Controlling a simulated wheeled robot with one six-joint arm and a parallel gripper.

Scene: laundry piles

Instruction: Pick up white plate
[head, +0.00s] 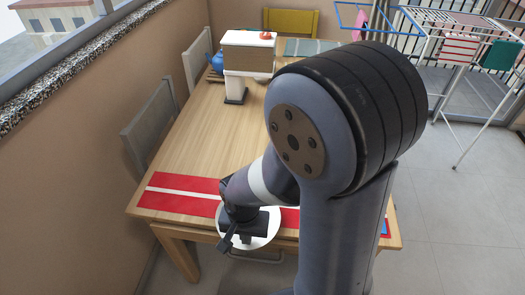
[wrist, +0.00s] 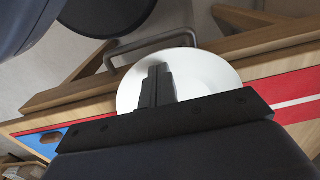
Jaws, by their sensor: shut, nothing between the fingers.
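The white plate (head: 262,238) lies at the near edge of the wooden table, on a red mat with a white stripe. In the wrist view the plate (wrist: 208,72) fills the middle, round and flat, partly hidden behind my fingers. My gripper (head: 228,243) is over the plate's left part in the head view. In the wrist view my gripper (wrist: 157,72) has its fingers together with nothing between them, pointing across the plate. I cannot tell whether the fingertips touch the plate. My arm hides the plate's surroundings on the right in the head view.
The red mat (head: 180,201) runs along the near end of the table (head: 190,146). Chairs (head: 152,118) line the left side. A drying rack (head: 462,50) stands at right.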

